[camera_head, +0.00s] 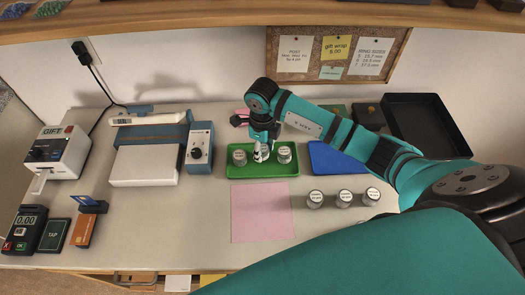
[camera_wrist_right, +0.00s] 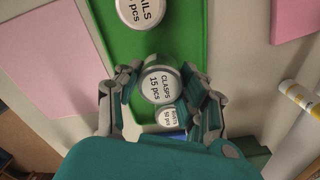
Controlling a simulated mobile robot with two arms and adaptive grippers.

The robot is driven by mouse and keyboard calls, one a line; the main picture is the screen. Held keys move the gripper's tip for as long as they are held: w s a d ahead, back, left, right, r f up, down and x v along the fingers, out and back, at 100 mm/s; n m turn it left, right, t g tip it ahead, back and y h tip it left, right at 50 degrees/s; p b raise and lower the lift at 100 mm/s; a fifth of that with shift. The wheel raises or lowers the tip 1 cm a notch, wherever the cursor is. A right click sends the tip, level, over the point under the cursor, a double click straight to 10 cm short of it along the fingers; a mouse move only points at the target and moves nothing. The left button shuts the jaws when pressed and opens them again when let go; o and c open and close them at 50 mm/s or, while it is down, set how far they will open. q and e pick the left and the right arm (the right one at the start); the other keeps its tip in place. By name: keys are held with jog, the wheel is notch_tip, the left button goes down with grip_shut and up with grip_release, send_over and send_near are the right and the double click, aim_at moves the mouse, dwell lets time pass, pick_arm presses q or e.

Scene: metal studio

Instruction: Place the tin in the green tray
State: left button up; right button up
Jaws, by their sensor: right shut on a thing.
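The green tray (camera_head: 263,176) lies mid-table; its bare floor also shows in the wrist view (camera_wrist_right: 185,45). My right gripper (camera_head: 261,156) is over its middle, shut on the tin labelled CLASPS (camera_wrist_right: 158,84), which sits between the fingers in the wrist view. In the head view the fingers mostly hide this tin. The NAILS tin (camera_wrist_right: 140,12) is in the tray, at the left in the head view (camera_head: 239,158). Another tin (camera_head: 284,155) is at the tray's right; a small-print tin (camera_wrist_right: 169,116) shows partly behind CLASPS. I cannot tell whether CLASPS touches the tray floor. My left gripper is not in view.
A blue tray (camera_head: 335,160) adjoins on the right, partly under my arm. Several tins, one of them here (camera_head: 316,198), stand in front of it. Pink paper (camera_head: 262,212) lies before the green tray. A white scale (camera_head: 145,165) and blue device (camera_head: 200,147) stand left.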

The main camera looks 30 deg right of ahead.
notch_tip(320, 180, down, 2)
jog(key=shift+f, duration=0.15)
jog(key=shift+f, duration=0.1)
jog(key=o, duration=1.2)
jog(key=shift+c, duration=0.2)
